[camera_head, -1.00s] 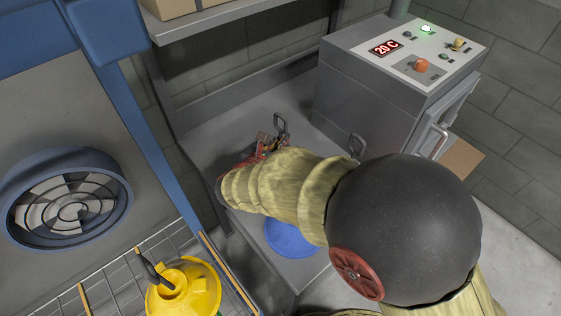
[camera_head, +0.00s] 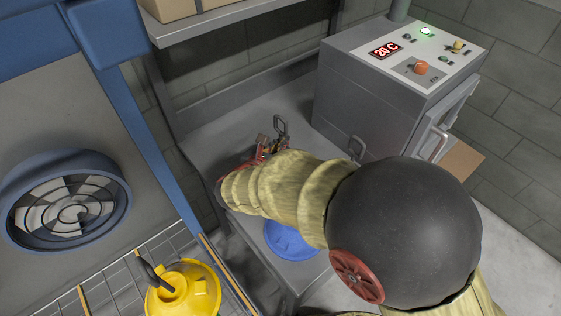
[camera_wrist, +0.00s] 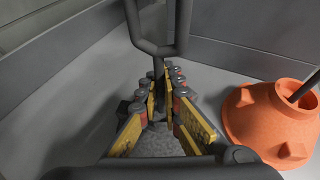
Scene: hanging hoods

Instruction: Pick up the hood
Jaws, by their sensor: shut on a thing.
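My gripper (camera_head: 266,148) is over the grey table, partly hidden behind my sleeved arm. In the wrist view, its fingers (camera_wrist: 162,88) are shut on the stem of a dark hook handle (camera_wrist: 158,48). The loop of this handle (camera_head: 281,126) stands up just beyond the fingertips. The body of the hood under this handle is hidden, so I cannot tell its colour. An orange hood (camera_wrist: 268,120) sits on the table right of the fingers, apart from them. A blue round piece (camera_head: 290,241), likely another hood, lies on the table under my arm.
A yellow hood (camera_head: 188,290) sits in a wire rack (camera_head: 105,290) at the lower left, beside a fan (camera_head: 66,200). A grey control box (camera_head: 370,90) with a 20 C display stands right of the table. A shelf (camera_head: 225,32) with boxes overhangs the back.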

